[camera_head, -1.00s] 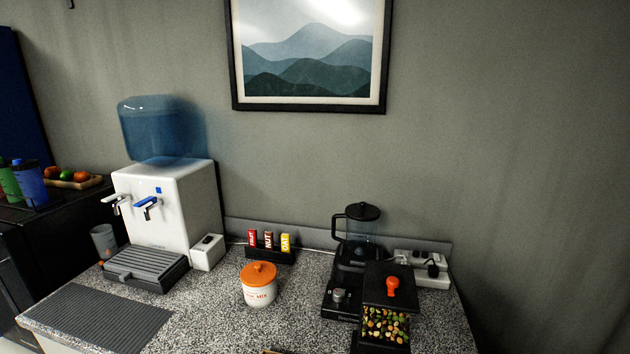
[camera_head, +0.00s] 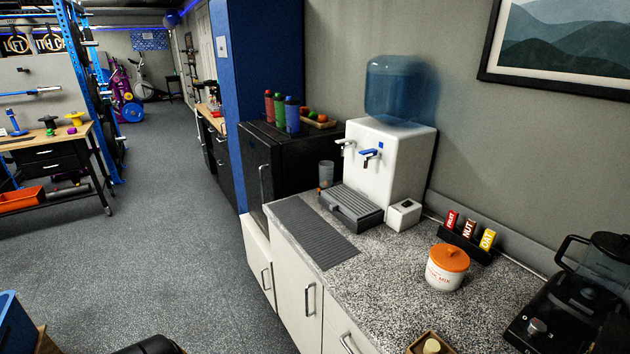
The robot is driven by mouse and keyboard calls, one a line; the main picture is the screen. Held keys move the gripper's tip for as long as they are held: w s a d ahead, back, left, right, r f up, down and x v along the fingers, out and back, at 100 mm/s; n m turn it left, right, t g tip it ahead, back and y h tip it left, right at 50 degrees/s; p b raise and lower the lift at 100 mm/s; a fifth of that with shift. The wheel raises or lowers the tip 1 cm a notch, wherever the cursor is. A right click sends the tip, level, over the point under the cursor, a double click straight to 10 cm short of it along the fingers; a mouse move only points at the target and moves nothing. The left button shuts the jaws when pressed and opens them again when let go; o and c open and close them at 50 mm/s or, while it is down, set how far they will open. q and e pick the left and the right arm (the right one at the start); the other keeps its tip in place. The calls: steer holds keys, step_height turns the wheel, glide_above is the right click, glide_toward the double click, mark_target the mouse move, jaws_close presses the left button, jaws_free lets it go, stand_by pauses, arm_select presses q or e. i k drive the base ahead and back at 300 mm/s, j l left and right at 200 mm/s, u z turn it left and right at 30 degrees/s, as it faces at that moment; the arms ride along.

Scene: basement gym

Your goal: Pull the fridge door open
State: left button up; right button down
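The black fridge (camera_head: 318,150) stands at the end of the counter, between the blue wall panel and the water dispenser. Its door (camera_head: 253,160) faces the aisle on the left and looks shut. A vertical metal handle (camera_head: 264,184) runs along the door's right edge. The counter end hides the lower right of the fridge. Neither of my grippers shows in this view. A dark rounded shape at the bottom edge is too cut off to identify.
The speckled counter (camera_head: 335,285) holds a water dispenser (camera_head: 400,165), an orange-lidded jar (camera_head: 447,270) and a snack-bar holder. Bottles (camera_head: 291,116) and a fruit tray (camera_head: 318,124) sit on the fridge. The grey floor (camera_head: 180,230) left of the fridge is clear. A workbench (camera_head: 50,140) stands far left.

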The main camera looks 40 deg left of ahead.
mark_target(261, 156)
steer(key=u, duration=1.85)
